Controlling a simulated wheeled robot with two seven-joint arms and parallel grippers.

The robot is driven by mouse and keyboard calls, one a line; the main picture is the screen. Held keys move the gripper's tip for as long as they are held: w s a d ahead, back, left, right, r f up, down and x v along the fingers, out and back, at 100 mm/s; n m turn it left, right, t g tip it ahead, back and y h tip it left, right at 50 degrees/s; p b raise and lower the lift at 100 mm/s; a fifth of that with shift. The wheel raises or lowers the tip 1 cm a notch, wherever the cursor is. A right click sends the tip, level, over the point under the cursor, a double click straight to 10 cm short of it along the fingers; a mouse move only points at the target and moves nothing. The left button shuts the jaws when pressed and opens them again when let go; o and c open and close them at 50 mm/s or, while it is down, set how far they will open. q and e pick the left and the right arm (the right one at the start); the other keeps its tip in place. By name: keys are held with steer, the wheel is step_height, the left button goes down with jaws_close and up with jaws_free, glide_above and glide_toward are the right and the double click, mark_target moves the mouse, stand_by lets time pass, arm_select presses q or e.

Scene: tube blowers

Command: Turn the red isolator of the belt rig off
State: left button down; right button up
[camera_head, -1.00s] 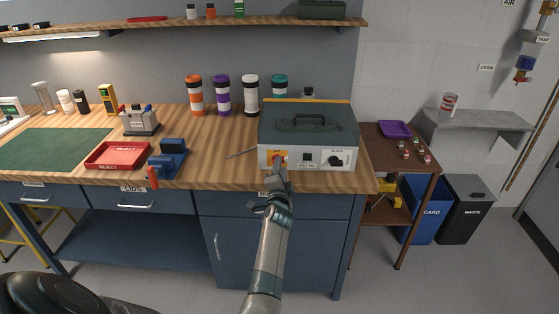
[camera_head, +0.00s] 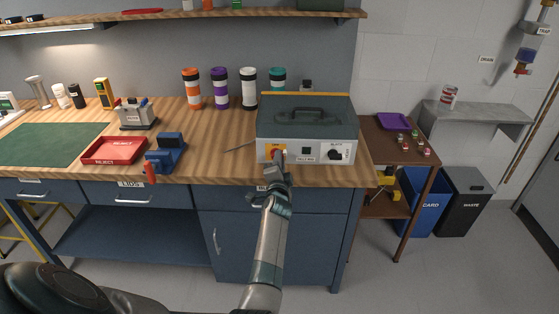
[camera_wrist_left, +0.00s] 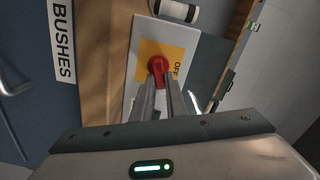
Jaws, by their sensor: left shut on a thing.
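The belt rig is a grey box with a dark lid (camera_head: 305,120) and a pale front panel (camera_head: 291,157) at the right end of the bench. The red isolator is a round knob (camera_wrist_left: 157,65) on a yellow plate (camera_wrist_left: 172,50) marked OFF; the plate (camera_head: 270,149) is at the panel's left in the head view. My left gripper (camera_head: 279,158) reaches up to it from the front, largely hiding the knob there. In the wrist view the left gripper's fingers (camera_wrist_left: 160,88) are shut on the red knob. The knob's exact setting cannot be told. My right gripper is out of view.
The same panel carries a small dark square (camera_head: 306,151) and a black rotary knob (camera_head: 335,155) to the right. A blue clamp-like device (camera_head: 168,155) and a red tray (camera_head: 115,150) stand left. Several capped tubes (camera_head: 220,88) stand behind. Bench between is clear.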

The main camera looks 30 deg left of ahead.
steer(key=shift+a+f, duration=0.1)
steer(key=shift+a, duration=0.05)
arm_select(q)
steer(key=shift+r+n+b, duration=0.1)
steer(key=shift+n+b, duration=0.2)
steer(key=shift+n, duration=0.7)
steer(key=shift+s+a+r+n+b, duration=0.1)
steer(key=shift+n+b, duration=0.05)
steer(key=shift+n, duration=0.45)
steer(key=shift+a+r+n+b, duration=0.1)
steer(key=shift+n+b, duration=0.05)
steer(key=shift+n, duration=0.45)
steer(key=n, duration=0.4)
steer(key=shift+s+a+r+n+b, duration=0.1)
steer(key=shift+a+r+n+b, duration=0.1)
steer(key=shift+n+b, duration=0.1)
steer(key=n, duration=0.4)
steer(key=shift+s+a, duration=0.2)
steer(key=shift+a, duration=0.05)
steer(key=shift+n, duration=0.4)
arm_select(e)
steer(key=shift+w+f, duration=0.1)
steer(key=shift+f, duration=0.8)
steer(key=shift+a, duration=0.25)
